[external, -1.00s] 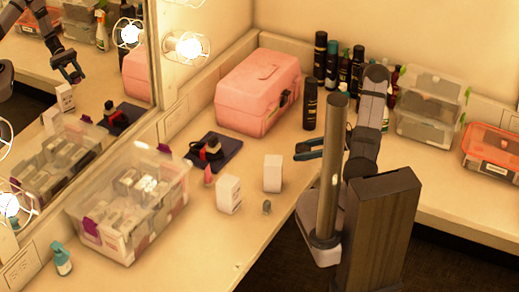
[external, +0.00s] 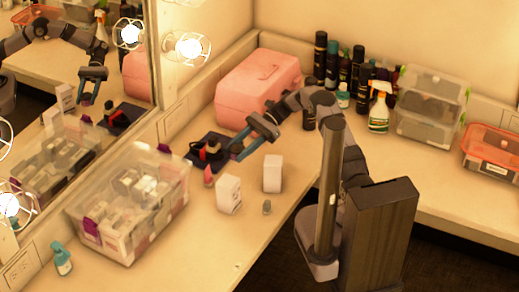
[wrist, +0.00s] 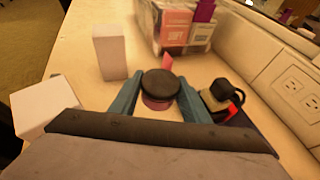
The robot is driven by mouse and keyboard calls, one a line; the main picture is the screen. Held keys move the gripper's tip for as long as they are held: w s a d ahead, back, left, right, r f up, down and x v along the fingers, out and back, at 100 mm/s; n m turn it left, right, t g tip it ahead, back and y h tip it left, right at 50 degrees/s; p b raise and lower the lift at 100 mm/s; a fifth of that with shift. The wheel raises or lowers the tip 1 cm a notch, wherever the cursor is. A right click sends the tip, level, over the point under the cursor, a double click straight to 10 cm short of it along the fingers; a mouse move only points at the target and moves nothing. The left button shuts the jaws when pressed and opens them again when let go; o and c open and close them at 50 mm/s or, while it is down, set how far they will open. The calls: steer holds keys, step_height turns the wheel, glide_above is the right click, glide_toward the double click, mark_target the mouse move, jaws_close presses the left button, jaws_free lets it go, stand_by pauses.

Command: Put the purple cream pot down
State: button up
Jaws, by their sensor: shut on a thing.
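The purple cream pot (wrist: 158,103), with a dark round lid, sits between the two blue fingers of my gripper (wrist: 159,93) in the wrist view. My gripper is shut on it. In the external view my gripper (external: 243,146) is over the counter, beside the dark mat (external: 228,160) and in front of the pink case. The pot cannot be made out there. Its height above the counter is hard to tell.
A black-capped item with red (external: 212,148) stands on the mat, close right of my gripper in the wrist view (wrist: 218,96). White boxes (external: 229,195) (external: 272,173), a small pink item (external: 208,175), a clear bin (external: 130,225) and the pink case (external: 257,90) are around.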

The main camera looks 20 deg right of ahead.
mark_target(239, 174)
steer(key=shift+f, duration=0.1)
step_height(239, 174, down, 6)
steer(key=b, duration=0.6)
steer(key=shift+f, duration=0.25)
steer(key=shift+f+b, duration=0.3)
steer(key=shift+f, duration=0.3)
stand_by(0.6)
steer(key=o, duration=1.2)
steer(key=shift+c, duration=0.2)
steer(key=shift+b+v, duration=0.4)
steer(key=shift+v, duration=3.2)
steer(key=shift+r, duration=0.1)
